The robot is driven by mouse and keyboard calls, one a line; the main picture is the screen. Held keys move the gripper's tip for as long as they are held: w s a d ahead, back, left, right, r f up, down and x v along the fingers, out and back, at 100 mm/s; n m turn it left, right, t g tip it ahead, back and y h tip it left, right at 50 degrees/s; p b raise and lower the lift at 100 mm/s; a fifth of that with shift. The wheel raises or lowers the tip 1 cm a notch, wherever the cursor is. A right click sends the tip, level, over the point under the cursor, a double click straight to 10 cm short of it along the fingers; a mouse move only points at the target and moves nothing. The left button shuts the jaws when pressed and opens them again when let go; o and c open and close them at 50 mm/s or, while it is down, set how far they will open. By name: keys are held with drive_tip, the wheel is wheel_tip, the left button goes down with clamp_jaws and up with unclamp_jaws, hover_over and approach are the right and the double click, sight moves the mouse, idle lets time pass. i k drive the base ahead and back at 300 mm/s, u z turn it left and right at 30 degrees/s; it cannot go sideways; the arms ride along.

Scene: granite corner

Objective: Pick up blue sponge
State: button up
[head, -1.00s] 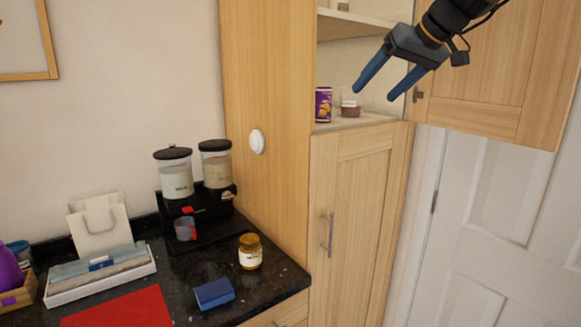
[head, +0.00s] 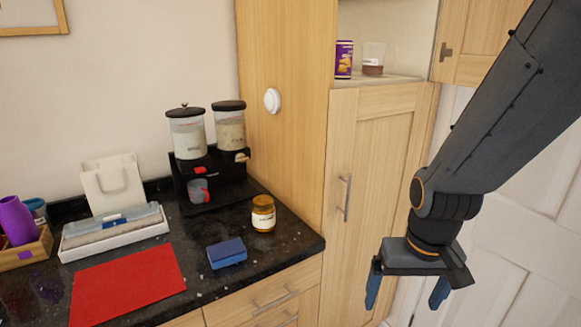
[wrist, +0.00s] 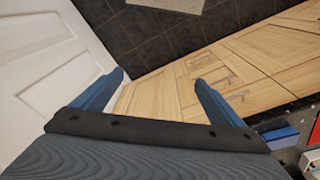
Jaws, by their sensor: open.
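The blue sponge (head: 227,253) lies flat on the black granite counter, near its front edge, in the head view. In the wrist view the blue sponge (wrist: 279,134) shows at the lower right, beyond the right finger. My gripper (head: 406,292) is open and empty, with its blue fingers pointing down. It hangs to the right of the counter in front of the tall cupboard, well apart from the sponge. In the wrist view its two fingers (wrist: 157,85) are spread wide with nothing between them.
A jar (head: 263,214) stands behind and right of the sponge. A red mat (head: 128,284) lies to its left. A double dispenser (head: 212,165) stands at the back with a cup (head: 198,190). Drawers (head: 268,300) are below the counter edge. A cupboard (head: 372,190) stands right.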

sight(231, 252)
drive_tip(key=z, duration=0.95)
drive_tip(key=k, duration=1.15)
drive_tip(key=u, duration=1.05)
drive_tip(key=i, duration=0.5)
drive_tip(key=z, duration=0.05)
